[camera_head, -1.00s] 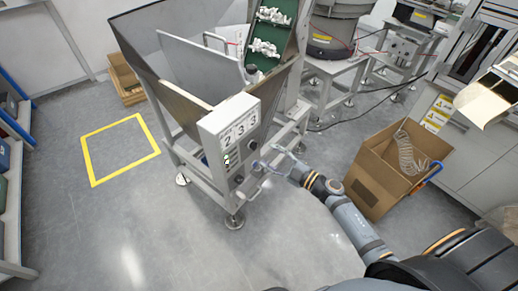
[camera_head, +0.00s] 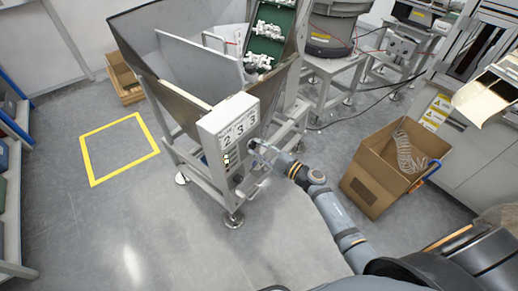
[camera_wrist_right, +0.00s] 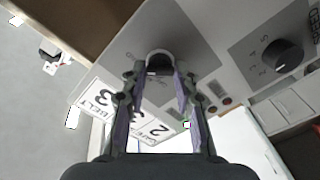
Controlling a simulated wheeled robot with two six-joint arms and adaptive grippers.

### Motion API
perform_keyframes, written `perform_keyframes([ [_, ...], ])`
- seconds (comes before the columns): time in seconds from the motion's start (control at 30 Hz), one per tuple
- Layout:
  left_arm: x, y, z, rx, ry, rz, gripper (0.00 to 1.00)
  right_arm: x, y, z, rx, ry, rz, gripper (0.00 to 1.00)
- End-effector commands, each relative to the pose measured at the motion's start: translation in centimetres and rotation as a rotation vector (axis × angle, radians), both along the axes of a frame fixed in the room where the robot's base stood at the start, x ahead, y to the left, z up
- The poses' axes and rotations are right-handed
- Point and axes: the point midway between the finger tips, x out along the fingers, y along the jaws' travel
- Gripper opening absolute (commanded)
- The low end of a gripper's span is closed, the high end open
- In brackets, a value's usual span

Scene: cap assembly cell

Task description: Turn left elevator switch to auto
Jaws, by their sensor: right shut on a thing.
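The elevator's white control box (camera_head: 230,122) is on the hopper frame and carries the numbers 2, 3, 3. My right gripper (camera_head: 256,147) is at the upper knob on the box's right side. In the right wrist view, my right gripper (camera_wrist_right: 160,72) is shut on this rounded knob (camera_wrist_right: 160,58), with a finger on each side. The knob's pointer and markings are mostly hidden by the fingers. A second, black rotary knob (camera_wrist_right: 283,57) sits apart on a grey dial plate with marks around it. My left gripper is not in view.
The metal hopper (camera_head: 160,60) and its green conveyor (camera_head: 270,30) with white parts stand behind the box. An open cardboard box (camera_head: 375,185) is to the right of my right arm. A yellow floor square (camera_head: 120,150) lies left, with free floor around it.

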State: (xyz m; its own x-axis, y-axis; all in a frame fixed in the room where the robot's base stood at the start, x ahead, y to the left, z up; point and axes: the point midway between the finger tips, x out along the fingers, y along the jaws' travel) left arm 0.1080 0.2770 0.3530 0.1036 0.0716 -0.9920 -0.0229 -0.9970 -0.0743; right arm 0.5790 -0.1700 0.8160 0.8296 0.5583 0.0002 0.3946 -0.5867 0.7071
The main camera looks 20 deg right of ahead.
Motion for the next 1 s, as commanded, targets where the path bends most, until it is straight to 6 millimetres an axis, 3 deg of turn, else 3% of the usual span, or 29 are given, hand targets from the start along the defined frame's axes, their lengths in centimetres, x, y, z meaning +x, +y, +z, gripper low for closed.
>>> perform_keyframes([
  [0.37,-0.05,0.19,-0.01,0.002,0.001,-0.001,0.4,-0.04,0.0,-0.05,-0.049,-0.032,0.001,0.0],
  [1.0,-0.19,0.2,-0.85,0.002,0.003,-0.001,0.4,-0.09,0.04,-0.27,-0.458,-0.308,0.001,0.0],
])
